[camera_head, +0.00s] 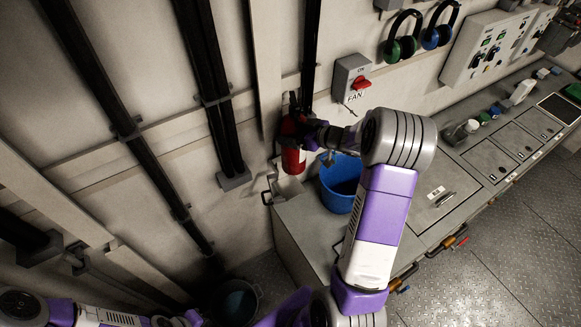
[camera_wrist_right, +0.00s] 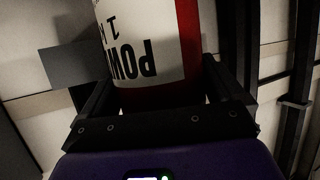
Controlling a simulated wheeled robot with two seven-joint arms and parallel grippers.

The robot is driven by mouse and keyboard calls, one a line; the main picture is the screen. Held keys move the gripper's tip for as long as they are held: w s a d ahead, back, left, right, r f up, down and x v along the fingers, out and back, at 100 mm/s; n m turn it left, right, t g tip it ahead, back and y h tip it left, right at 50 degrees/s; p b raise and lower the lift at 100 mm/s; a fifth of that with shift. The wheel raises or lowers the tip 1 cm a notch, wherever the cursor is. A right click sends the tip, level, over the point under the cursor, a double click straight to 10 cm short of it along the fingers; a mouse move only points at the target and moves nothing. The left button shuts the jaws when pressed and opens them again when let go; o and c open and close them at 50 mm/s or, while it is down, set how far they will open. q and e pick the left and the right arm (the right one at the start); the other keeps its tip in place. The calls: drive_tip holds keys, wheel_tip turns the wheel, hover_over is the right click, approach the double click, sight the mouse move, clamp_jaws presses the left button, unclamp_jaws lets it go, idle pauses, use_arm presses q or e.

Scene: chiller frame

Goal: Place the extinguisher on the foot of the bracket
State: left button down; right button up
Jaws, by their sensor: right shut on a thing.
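The red extinguisher (camera_head: 291,158) is upright against the wall at the left end of the grey counter in the head view. My right gripper (camera_head: 300,132) is shut around its body; the wrist view shows the white label and red side of the extinguisher (camera_wrist_right: 150,45) between both fingers (camera_wrist_right: 155,85). A pale metal piece (camera_head: 268,178), probably part of the bracket, shows just left of the extinguisher's lower end. I cannot tell whether the extinguisher's base touches the foot. My left gripper (camera_head: 190,319) is low at the bottom edge, away from the extinguisher, its fingers unclear.
A blue bucket (camera_head: 341,180) stands on the counter (camera_head: 310,222) close right of the extinguisher. A FAN switch box (camera_head: 351,77) is on the wall above. Black vertical pipes (camera_head: 212,85) run left of it. A dark bin (camera_head: 236,300) stands on the floor below.

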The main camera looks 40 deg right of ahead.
sight(294, 166)
wheel_tip(294, 166, down, 12)
drive_tip(key=shift+w+f+b, duration=0.1)
drive_tip(key=shift+w+b, duration=0.05)
drive_tip(key=shift+b, duration=0.6)
drive_tip(key=shift+f, duration=2.4)
drive_tip(key=shift+f+b, duration=0.15)
drive_tip(key=shift+b, duration=0.2)
drive_tip(key=o, duration=1.7)
drive_tip(key=shift+s+f, duration=0.15)
drive_tip(key=shift+s, duration=0.05)
drive_tip(key=shift+r, duration=0.2)
drive_tip(key=v, duration=1.2)
